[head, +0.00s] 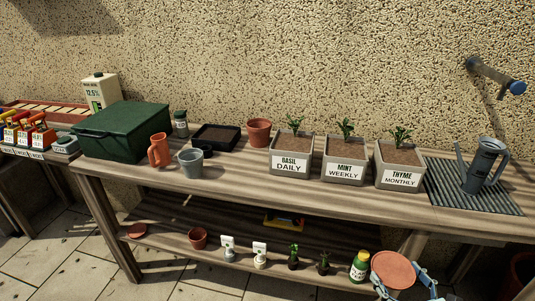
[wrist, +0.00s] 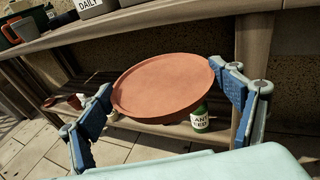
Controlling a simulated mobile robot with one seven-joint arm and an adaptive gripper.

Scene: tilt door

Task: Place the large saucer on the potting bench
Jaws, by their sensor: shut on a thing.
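The large saucer (head: 393,271) is a round terracotta dish at the lower right of the head view, in front of the bench's lower shelf. It fills the middle of the wrist view (wrist: 165,85), slightly tilted. My gripper (head: 408,285) has its blue-padded fingers on opposite sides of the saucer's rim, shut on it; both fingers show in the wrist view (wrist: 163,92). The potting bench (head: 240,185) is a wooden table with a lower shelf, and its top lies behind and above the saucer.
The bench top holds a green box (head: 122,132), orange jug (head: 159,150), grey pot (head: 191,163), black tray (head: 215,137), terracotta pot (head: 259,132), labelled planters (head: 343,160) and a watering can (head: 484,165) on a ridged mat (head: 450,185). A small saucer (head: 137,230) and bottle (head: 359,267) are on the lower shelf.

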